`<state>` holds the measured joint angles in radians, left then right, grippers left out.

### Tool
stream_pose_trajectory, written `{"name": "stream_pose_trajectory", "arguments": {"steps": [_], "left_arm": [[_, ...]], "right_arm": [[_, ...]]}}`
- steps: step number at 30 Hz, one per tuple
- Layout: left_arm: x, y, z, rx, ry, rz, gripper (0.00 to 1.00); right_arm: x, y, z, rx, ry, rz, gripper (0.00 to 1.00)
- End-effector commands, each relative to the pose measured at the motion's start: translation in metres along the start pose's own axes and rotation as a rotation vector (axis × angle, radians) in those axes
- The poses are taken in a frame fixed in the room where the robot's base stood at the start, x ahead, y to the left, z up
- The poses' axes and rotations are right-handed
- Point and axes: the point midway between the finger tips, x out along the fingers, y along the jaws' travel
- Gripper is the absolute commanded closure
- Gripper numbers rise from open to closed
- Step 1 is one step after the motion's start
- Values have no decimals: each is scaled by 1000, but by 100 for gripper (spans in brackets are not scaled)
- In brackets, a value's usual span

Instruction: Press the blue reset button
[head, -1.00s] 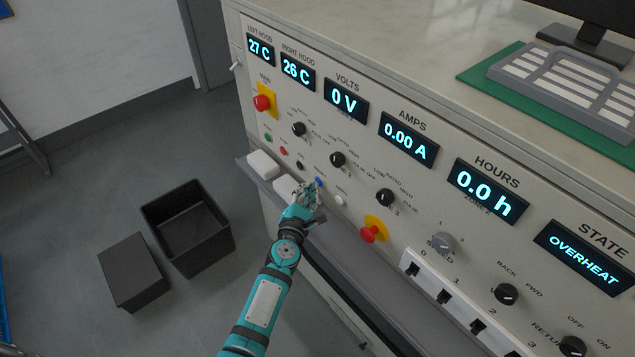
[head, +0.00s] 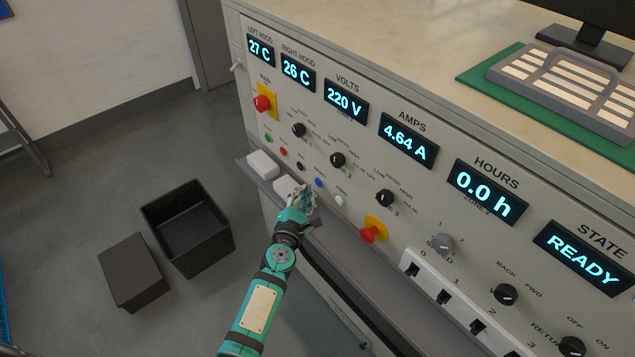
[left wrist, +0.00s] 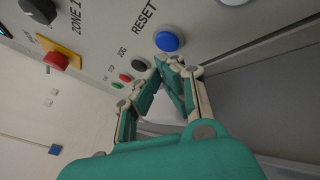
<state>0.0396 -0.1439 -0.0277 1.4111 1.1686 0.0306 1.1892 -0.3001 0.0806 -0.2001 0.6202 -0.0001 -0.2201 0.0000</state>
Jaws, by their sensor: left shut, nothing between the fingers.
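The blue reset button (head: 319,182) sits on the lower part of the grey control panel (head: 400,172), between a small black button (head: 300,166) and a white button (head: 340,200). In the left wrist view the blue button (left wrist: 168,41) is under the word RESET. My left gripper (head: 311,197) is shut and empty, just in front of and below the blue button. In the left wrist view its fingertips (left wrist: 168,64) are close to the button, with a small gap showing. The state display (head: 587,258) reads READY. My right gripper is not in view.
A grey ledge (head: 345,240) with white blocks (head: 262,164) runs below the buttons. Red stop buttons (head: 263,103) (head: 372,233) stick out on yellow plates. Black bins (head: 188,228) stand on the floor at left.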

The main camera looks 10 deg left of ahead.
Motion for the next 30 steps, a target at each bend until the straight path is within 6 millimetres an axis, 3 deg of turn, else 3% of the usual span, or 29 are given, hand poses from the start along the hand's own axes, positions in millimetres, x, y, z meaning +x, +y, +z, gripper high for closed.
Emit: {"name": "stream_pose_trajectory", "arguments": {"steps": [8, 21, 30], "left_arm": [[-2, 1, -2, 0, 1, 0, 100], [-35, 19, -20, 2, 2, 0, 100], [-40, 21, -22, 0, 1, 0, 100]], "right_arm": [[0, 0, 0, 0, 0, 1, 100], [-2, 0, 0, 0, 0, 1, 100], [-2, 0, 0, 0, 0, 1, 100]]}}
